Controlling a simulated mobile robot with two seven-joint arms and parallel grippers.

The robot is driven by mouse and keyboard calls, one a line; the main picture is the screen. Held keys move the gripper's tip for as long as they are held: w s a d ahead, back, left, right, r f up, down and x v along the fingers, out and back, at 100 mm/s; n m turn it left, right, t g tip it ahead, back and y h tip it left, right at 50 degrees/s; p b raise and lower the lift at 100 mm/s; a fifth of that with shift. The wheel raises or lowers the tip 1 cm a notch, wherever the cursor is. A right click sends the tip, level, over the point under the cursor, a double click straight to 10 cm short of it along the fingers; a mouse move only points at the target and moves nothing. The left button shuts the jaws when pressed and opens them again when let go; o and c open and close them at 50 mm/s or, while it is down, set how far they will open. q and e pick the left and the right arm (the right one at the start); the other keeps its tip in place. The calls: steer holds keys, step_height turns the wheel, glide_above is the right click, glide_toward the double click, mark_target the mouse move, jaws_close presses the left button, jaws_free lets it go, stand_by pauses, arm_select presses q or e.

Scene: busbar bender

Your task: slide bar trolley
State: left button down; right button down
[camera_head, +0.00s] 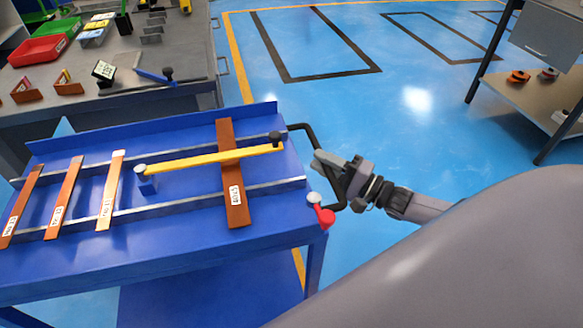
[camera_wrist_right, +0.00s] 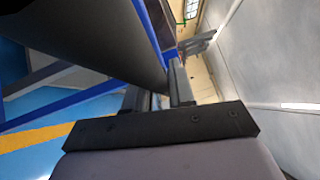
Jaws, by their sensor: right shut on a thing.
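The blue bar trolley (camera_head: 190,206) stands at the lower left in the head view, with copper bars lying across its two rails. A labelled bar (camera_head: 231,180) lies under a yellow arm (camera_head: 200,160) with a black knob. A black push handle (camera_head: 312,134) sticks out from the trolley's right end. My right gripper (camera_head: 332,168) is shut on this handle; in the right wrist view its fingers (camera_wrist_right: 160,95) are beside a dark tube, and the contact is partly hidden. My left gripper is not in view.
A grey workbench (camera_head: 110,95) with red and green bins (camera_head: 45,45) stands behind the trolley. A shelf table (camera_head: 535,95) stands at the upper right. Blue floor between them is clear.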

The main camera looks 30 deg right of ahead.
steer(key=s+d+b, duration=0.1)
steer(key=s+d, duration=0.1)
steer(key=d, duration=0.5)
steer(key=c, duration=1.1)
jaws_free()
steer(key=shift+d, duration=0.1)
steer(key=shift+o, duration=0.2)
steer(key=shift+s, duration=0.1)
steer(key=r+v, duration=0.1)
steer(key=v, duration=0.6)
steer(key=shift+f, duration=0.45)
